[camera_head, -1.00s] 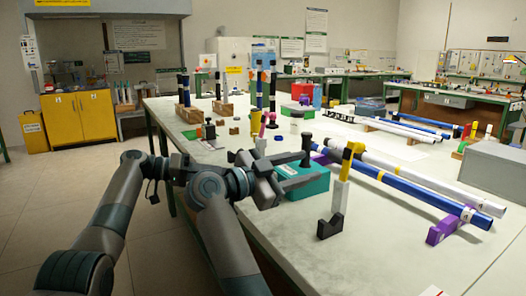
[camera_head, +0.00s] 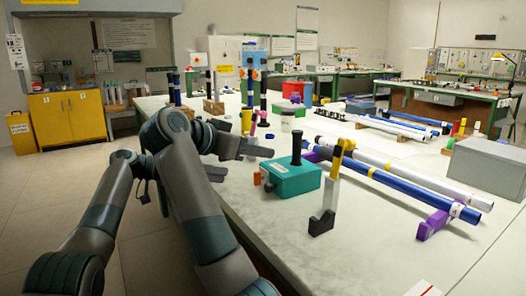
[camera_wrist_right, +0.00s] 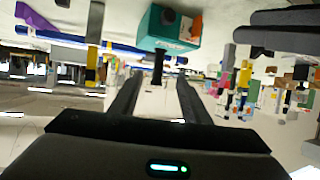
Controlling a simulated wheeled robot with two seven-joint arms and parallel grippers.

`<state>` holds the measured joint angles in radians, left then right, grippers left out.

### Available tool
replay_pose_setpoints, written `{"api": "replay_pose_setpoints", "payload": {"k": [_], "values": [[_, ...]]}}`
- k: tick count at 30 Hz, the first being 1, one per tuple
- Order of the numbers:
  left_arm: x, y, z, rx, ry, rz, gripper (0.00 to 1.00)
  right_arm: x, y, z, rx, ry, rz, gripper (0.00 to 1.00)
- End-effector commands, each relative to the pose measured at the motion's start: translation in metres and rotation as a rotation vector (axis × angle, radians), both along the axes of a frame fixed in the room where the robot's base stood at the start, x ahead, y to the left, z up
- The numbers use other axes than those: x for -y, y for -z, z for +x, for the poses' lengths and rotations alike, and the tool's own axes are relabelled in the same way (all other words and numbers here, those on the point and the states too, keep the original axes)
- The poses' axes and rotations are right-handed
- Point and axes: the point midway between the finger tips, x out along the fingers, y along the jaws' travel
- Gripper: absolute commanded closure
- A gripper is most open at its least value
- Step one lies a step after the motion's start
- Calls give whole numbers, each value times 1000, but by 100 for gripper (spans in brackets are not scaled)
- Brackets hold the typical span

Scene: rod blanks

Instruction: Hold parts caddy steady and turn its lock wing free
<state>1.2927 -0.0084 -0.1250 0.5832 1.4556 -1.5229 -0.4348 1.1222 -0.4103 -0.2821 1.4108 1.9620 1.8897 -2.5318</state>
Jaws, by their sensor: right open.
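The parts caddy (camera_head: 296,180) is a teal box with an upright black handle (camera_head: 297,148), standing on the table. Its orange lock wing (camera_head: 257,178) is at its left end. The caddy (camera_wrist_right: 158,38) also shows upside down in the right wrist view, with orange (camera_wrist_right: 196,27) at its end. My right gripper (camera_head: 256,152) is open and empty, left of the handle and apart from it. In the right wrist view the handle lines up between its fingers (camera_wrist_right: 157,85). My left gripper (camera_head: 216,173) is lower, left of the wing and mostly hidden; its dark fingers show in the right wrist view (camera_wrist_right: 284,30).
A black, white and yellow post (camera_head: 330,195) stands just right of the caddy. Blue and white rods (camera_head: 405,190) lie on purple supports (camera_head: 436,224) behind it. Several coloured cylinders stand behind my grippers. The table's front area (camera_head: 300,255) is clear.

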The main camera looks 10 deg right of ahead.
Motion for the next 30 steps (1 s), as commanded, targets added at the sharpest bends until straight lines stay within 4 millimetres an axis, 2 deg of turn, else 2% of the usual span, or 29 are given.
{"api": "replay_pose_setpoints", "payload": {"k": [5, 11, 30], "values": [[0, 0, 0, 0, 0, 0, 69, 5, 3, 4, 0, 1, 0, 57], [0, 0, 0, 0, 0, 0, 69, 21, 11, 15, 0, 2, 1, 57], [0, 0, 0, 0, 0, 0, 69, 97, 50, 71, -1, 2, 0, 57]]}}
